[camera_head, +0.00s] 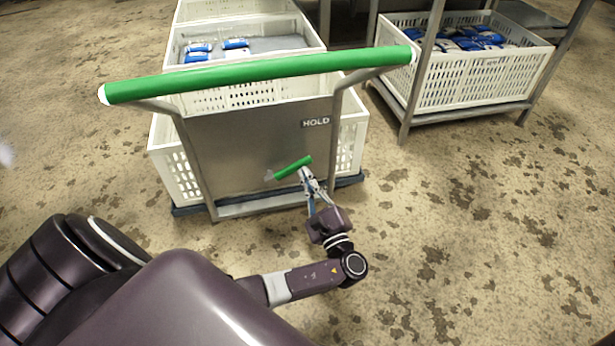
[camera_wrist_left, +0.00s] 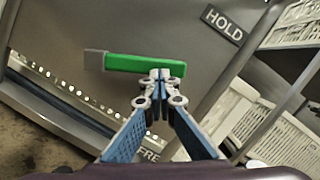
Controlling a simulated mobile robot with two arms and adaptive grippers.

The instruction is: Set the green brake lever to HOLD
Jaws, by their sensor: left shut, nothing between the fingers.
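The green brake lever (camera_head: 293,168) is a short green bar on the grey panel (camera_head: 235,140) of the cart, with a grey pivot end at its left. In the head view it slopes slightly up to the right. The HOLD label (camera_head: 316,122) is on the panel above and right of it. My left gripper (camera_head: 305,173) is shut and empty, its tips at the lever's right part. In the left wrist view the closed fingertips (camera_wrist_left: 160,78) overlap the green bar (camera_wrist_left: 135,64); whether they touch it I cannot tell. A second label, partly hidden behind the fingers, reads "FRE". My right gripper is not in view.
The cart's long green handle (camera_head: 258,72) spans above the panel. White crates (camera_head: 250,95) with blue-and-white packs stand behind it. Another crate (camera_head: 470,78) sits on a metal rack at the right. The stained floor at the right front is clear.

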